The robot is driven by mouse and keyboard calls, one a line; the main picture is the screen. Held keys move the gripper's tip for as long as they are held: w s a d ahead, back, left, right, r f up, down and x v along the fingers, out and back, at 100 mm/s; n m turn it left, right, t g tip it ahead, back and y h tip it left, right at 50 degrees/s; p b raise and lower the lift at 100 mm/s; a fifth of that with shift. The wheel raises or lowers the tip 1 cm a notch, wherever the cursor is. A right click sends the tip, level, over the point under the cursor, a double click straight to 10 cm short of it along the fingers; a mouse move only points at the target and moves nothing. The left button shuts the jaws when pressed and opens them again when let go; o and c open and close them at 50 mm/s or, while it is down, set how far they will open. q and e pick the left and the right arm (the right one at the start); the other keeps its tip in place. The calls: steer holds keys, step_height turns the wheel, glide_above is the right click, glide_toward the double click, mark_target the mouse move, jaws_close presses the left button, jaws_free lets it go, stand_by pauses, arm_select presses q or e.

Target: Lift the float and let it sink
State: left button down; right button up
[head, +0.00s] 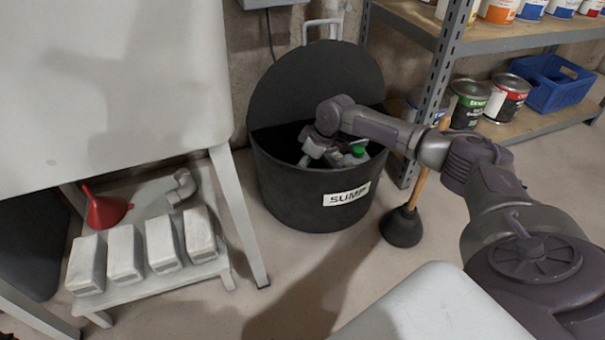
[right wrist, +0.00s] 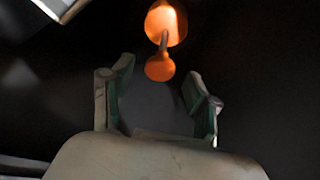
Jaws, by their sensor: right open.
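The black round sump (head: 300,205) stands on the floor with a white SUMP label, its dark lid (head: 290,85) raised behind the opening. My right arm reaches over its rim, and my right gripper (head: 345,158) is down in the opening, partly hidden by my wrist. In the right wrist view my right gripper (right wrist: 160,82) is open, with nothing between its fingers. An orange float (right wrist: 160,68) is just beyond the fingertips, between them in the picture. A thin stem runs from it to a larger orange rounded part (right wrist: 165,22). Contact cannot be told. My left gripper is out of view.
A plunger (head: 402,225) stands right of the sump, close to the shelf rack (head: 440,70) with paint cans and a blue crate (head: 553,82). At left, a low stand holds several pale blocks (head: 163,245) and a red funnel (head: 104,210). Floor in front is clear.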

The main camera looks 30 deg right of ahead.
steer(key=shift+w+a+f, duration=0.1)
steer(key=shift+w+f, duration=0.1)
steer(key=shift+f, duration=0.3)
jaws_close()
